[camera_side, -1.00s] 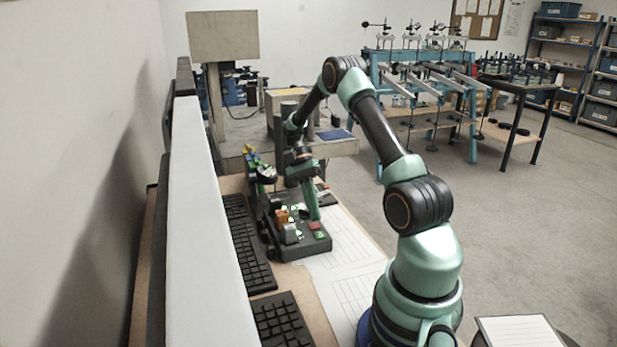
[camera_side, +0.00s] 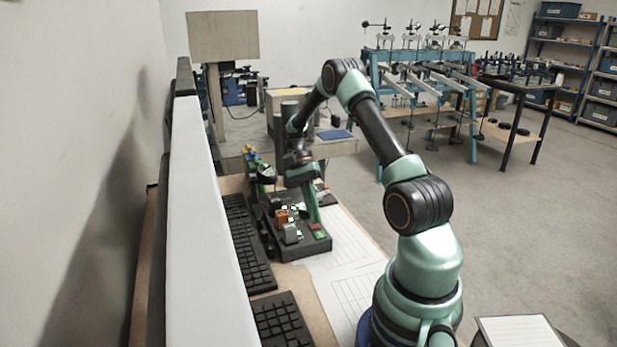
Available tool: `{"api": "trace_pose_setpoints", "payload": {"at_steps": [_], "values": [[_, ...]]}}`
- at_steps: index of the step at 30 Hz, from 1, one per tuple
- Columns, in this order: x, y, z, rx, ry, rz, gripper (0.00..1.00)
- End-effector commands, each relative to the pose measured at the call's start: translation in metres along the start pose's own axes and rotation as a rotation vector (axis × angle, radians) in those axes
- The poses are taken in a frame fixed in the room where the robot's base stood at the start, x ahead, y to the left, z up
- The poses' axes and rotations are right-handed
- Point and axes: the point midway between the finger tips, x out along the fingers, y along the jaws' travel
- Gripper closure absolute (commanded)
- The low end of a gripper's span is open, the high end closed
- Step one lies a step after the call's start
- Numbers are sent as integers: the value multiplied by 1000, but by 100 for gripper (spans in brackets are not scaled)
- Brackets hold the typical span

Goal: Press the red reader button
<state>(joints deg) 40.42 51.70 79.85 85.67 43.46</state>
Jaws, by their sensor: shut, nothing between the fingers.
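The black button panel (camera_side: 309,248) lies on the desk at the lower centre. A small red button (camera_side: 317,227) shows on its right part, beside a small green patch. My gripper (camera_side: 314,219) points down at the panel with its green fingers shut and nothing between them. Its fingertips are right at the far edge of the red button in the picture. I cannot tell whether they touch it or are just above it. The fingers may hide part of the button.
An orange block (camera_side: 281,216) and a grey block (camera_side: 291,234) stand on the panel, left of my fingers. A black keyboard (camera_side: 247,243) lies to the left. White ruled sheets (camera_side: 345,252) cover the desk to the right, flat and clear.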

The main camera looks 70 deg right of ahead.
Motion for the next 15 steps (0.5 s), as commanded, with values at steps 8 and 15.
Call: {"api": "trace_pose_setpoints", "payload": {"at_steps": [8, 15], "values": [[1, 0, 0, 0, 0, 0, 100], [3, -2, -2, 0, 0, 0, 100]]}}
